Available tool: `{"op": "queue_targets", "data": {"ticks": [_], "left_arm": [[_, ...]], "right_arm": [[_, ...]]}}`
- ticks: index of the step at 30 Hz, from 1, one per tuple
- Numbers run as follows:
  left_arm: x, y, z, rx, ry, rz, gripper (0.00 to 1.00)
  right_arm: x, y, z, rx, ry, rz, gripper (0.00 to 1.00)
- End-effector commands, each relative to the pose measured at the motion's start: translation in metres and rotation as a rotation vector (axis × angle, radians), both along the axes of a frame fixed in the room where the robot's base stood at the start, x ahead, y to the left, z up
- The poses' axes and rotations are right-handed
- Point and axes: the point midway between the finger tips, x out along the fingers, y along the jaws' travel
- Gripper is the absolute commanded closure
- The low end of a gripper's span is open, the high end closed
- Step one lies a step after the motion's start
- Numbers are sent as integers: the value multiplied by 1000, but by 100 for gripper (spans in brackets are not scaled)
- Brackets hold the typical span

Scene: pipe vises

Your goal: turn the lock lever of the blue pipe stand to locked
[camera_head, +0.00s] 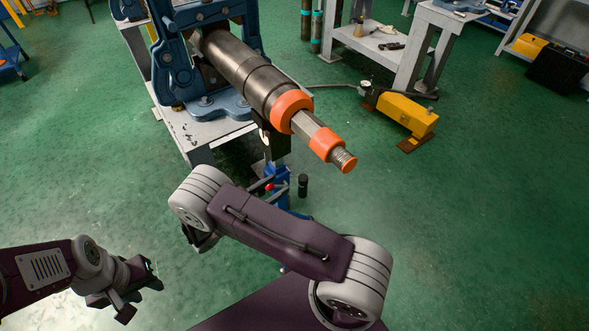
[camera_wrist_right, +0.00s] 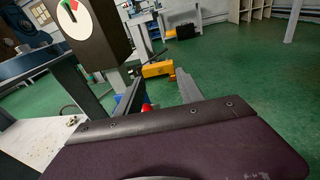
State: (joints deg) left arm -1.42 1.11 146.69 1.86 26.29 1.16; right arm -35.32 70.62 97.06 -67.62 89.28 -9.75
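The blue pipe stand (camera_head: 277,172) stands under the orange-collared end of the pipe (camera_head: 262,82). Its red lever knob (camera_head: 269,187) shows just beyond my right forearm. In the right wrist view the red knob (camera_wrist_right: 146,108) is low, between two grey bars that look like the fingers of my right gripper (camera_wrist_right: 160,84). They are apart; contact with the lever cannot be told. My right gripper is hidden behind the arm in the head view. A dark box carries a white dial (camera_wrist_right: 69,13) with red and green marks. My left gripper (camera_head: 139,291) is open and empty at lower left.
A blue vise (camera_head: 170,60) on a grey bench (camera_head: 205,135) holds the pipe. A yellow pump (camera_head: 405,112) lies on the green floor at right. A small black cylinder (camera_head: 303,185) stands near the stand.

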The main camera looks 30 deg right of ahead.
Motion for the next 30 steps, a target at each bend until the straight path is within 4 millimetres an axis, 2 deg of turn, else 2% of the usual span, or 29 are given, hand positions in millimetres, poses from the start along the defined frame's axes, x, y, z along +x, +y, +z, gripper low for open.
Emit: {"op": "queue_targets", "data": {"ticks": [1,7,14,21,30], "left_arm": [[0,0,17,0,-1,0,64],[0,0,48,0,-1,0,64],[0,0,86,0,-1,0,64],[0,0,130,0,-1,0,64],[0,0,182,0,-1,0,64]], "right_arm": [[-6,-6,19,42,-5,-43,55],[-39,-26,51,232,-39,-239,55],[-81,-32,90,470,-123,-477,55],[-117,-21,136,723,-268,-725,55],[-138,3,193,982,-484,-975,55]]}}
